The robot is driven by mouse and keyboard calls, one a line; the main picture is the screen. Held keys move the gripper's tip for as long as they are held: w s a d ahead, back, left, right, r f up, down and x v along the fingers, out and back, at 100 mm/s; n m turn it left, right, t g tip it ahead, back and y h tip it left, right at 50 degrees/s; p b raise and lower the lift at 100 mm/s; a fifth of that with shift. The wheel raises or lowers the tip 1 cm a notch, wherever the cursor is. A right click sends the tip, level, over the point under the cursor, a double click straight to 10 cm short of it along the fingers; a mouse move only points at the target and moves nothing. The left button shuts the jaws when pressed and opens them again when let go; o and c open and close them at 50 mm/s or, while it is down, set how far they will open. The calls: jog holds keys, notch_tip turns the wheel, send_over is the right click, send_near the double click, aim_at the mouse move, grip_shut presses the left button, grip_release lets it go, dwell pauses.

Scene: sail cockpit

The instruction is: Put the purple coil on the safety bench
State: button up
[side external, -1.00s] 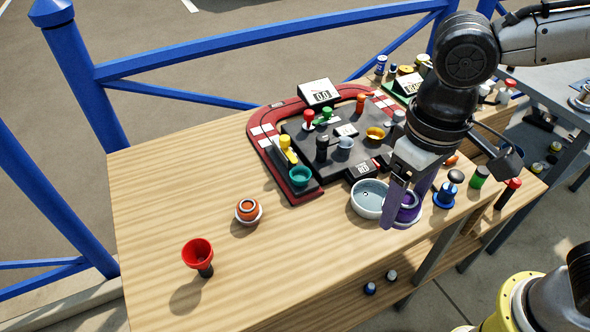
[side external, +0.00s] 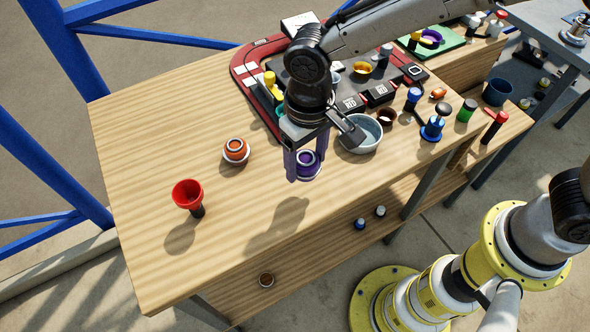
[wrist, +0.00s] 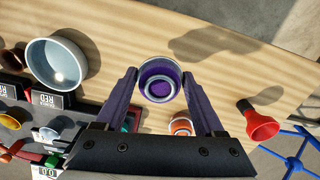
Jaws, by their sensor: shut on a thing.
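The purple coil (side external: 308,166) is a short round spool with a pale rim. It is gripped between the two purple fingers of my gripper (side external: 305,158), held above the wooden bench top. In the wrist view the coil (wrist: 160,80) shows end-on between the fingertips (wrist: 160,77). The wooden bench (side external: 225,225) has a wide bare area at its left and front. No label marks any surface as the safety bench, so I cannot tell which part that names.
An orange coil (side external: 236,150) and a red horn (side external: 188,194) stand left of my gripper. A pale bowl (side external: 362,135) is close on its right. Behind is a red-edged dark board (side external: 248,75) with small items. A blue railing (side external: 50,150) runs along the left.

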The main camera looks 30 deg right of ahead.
aim_at(295, 185)
jog(key=shift+w+a+f, duration=0.35)
jog(key=shift+f, duration=0.25)
jog(key=shift+w+a+f, duration=0.35)
jog(key=shift+f, duration=1.75)
jog(key=shift+f, duration=0.1)
jog(key=o, duration=1.5)
notch_tip(295, 185, up, 12)
jog(key=shift+r, duration=0.1)
